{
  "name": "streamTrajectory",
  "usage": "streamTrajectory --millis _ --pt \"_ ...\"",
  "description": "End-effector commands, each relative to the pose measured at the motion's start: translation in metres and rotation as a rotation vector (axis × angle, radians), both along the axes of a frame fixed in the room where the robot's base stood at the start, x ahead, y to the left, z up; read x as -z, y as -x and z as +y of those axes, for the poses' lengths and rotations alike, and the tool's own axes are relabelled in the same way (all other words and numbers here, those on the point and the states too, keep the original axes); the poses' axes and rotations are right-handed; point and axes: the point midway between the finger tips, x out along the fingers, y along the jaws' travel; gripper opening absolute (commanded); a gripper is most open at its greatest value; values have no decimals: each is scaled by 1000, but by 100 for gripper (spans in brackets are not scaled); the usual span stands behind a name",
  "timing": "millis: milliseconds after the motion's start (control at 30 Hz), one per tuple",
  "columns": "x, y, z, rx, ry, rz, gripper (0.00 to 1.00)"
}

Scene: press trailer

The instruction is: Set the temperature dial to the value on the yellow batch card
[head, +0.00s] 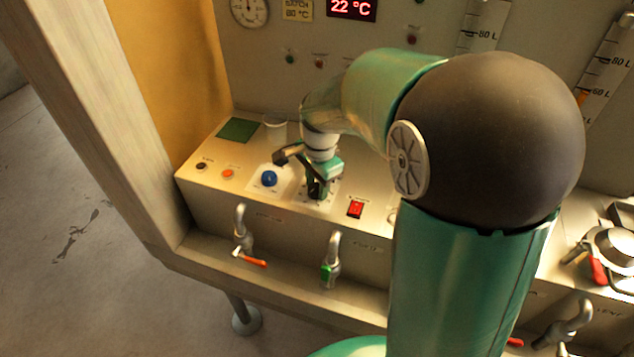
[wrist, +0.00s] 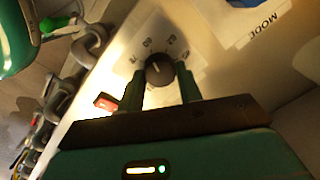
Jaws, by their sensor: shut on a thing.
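The temperature dial (wrist: 159,71) is a dark round knob with a light pointer line, on a pale plate with a ring of numbers. The numbers are tilted and too blurred to read surely. My gripper (wrist: 160,76) has one finger on each side of the knob and is shut on it. In the head view my gripper (head: 318,190) points down at the panel and hides the dial. The yellow batch card (head: 297,10) is at the top and reads 80 °C. A red display (head: 351,9) beside it reads 22 °C.
Orange (head: 228,174) and black buttons sit farther left. Taps (head: 333,258) stick out below the panel's front edge. My arm hides the panel's right middle.

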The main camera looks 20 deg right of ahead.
Motion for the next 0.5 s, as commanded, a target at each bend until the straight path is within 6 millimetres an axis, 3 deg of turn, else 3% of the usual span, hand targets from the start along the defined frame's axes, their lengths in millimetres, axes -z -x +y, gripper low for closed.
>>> streamTrajectory --millis 300,333,433,500 --pt "-1 -1 0 1 -1 -4 12" --pt "-1 -1 0 1 -1 -4 39" --pt "-1 -1 0 0 0 -3 57" --pt "-1 -1 0 0 0 -2 57"
